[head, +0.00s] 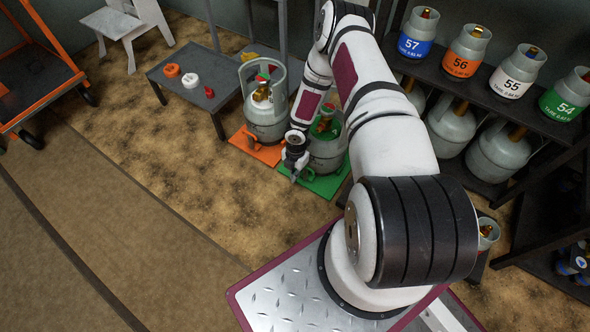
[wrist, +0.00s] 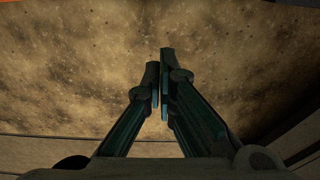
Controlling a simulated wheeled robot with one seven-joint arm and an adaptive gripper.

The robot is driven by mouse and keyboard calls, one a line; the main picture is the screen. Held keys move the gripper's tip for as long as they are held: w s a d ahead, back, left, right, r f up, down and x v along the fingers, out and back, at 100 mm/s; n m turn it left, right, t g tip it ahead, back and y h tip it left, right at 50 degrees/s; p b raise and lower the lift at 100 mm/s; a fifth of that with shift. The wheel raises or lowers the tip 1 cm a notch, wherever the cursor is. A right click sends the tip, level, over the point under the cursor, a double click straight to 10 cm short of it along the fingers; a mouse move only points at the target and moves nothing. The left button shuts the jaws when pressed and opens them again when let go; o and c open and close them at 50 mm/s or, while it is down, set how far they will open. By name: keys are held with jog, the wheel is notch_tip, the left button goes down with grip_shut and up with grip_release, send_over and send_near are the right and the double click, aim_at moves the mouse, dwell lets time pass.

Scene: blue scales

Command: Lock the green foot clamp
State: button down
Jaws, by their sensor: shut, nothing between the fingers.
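In the head view a green base plate (head: 323,186) lies on the floor under a grey gas cylinder (head: 328,154). A green foot clamp (head: 309,174) seems to show at the plate's front left, partly hidden by my gripper (head: 294,178). My gripper points down beside the cylinder's left front, near the plate's left edge. Whether it touches the clamp cannot be told. The wrist view shows its fingers (wrist: 162,85) closed together and empty over brown floor. The clamp is not clearly visible there.
An orange plate (head: 265,154) with an orange clamp (head: 253,141) and another cylinder (head: 265,115) stands just left. A low table (head: 190,88) holds small orange, white and red items. A shelf (head: 500,100) of numbered cylinders stands right. The floor in front is clear.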

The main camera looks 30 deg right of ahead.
aim_at(307, 171)
jog(key=shift+w+d+f+b, duration=0.25)
jog(key=shift+d+b, duration=0.1)
jog(key=shift+d, duration=0.2)
jog(key=shift+w+d+f+b, duration=0.25)
jog(key=shift+d+b, duration=0.15)
jog(key=shift+d, duration=0.2)
jog(key=shift+w+d+f+b, duration=0.25)
jog(key=shift+d+b, duration=0.1)
jog(key=shift+d, duration=0.2)
jog(key=shift+d, duration=0.1)
